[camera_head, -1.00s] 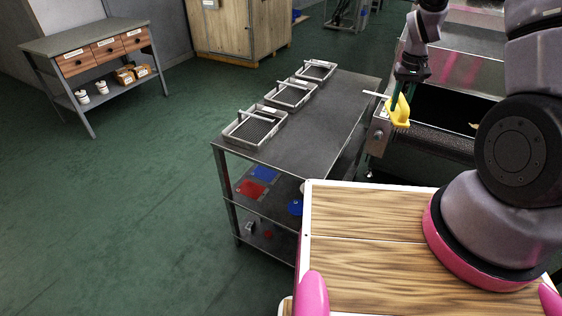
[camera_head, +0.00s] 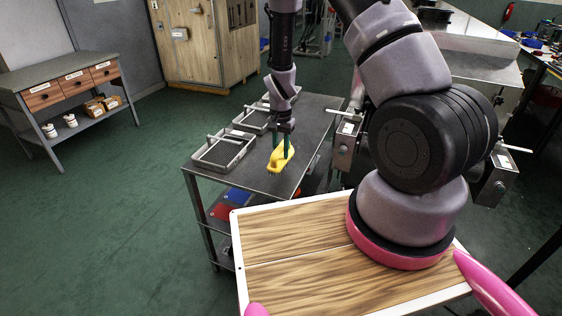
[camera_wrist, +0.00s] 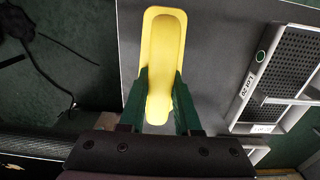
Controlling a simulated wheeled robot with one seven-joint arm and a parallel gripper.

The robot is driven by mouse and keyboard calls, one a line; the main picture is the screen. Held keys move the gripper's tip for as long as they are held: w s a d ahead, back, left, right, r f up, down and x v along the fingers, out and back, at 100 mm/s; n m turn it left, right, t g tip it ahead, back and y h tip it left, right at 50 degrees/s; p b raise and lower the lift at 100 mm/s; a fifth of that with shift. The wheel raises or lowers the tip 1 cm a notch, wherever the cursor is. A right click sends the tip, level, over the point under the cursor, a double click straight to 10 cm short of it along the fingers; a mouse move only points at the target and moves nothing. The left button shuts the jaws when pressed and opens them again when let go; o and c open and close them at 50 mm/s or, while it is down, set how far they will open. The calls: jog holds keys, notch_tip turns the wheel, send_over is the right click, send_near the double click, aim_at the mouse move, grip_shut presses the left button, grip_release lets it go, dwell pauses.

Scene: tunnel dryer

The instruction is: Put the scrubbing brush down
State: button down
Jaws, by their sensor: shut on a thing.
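The scrubbing brush is yellow (camera_head: 280,160). It also shows in the wrist view (camera_wrist: 163,50), lengthwise between two green fingers. My gripper (camera_head: 285,146) is shut on it and points down. In the head view the brush is over the near right part of the dark metal table (camera_head: 262,182). In the wrist view the table top lies behind the brush. I cannot tell exactly how high the brush is above the table. The brush's bristles are not clear in either view.
A grey mesh tray (camera_head: 222,151) stands left of the brush on the table; it also shows in the wrist view (camera_wrist: 283,82), labelled. More trays (camera_head: 252,116) stand behind it. Blue and red items (camera_head: 224,211) lie on the shelf below. The table's front strip is bare.

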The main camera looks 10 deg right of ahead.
aim_at(281, 157)
jog(key=shift+f, duration=2)
jog(key=shift+f, duration=0.15)
jog(key=c, duration=0.6)
grip_release()
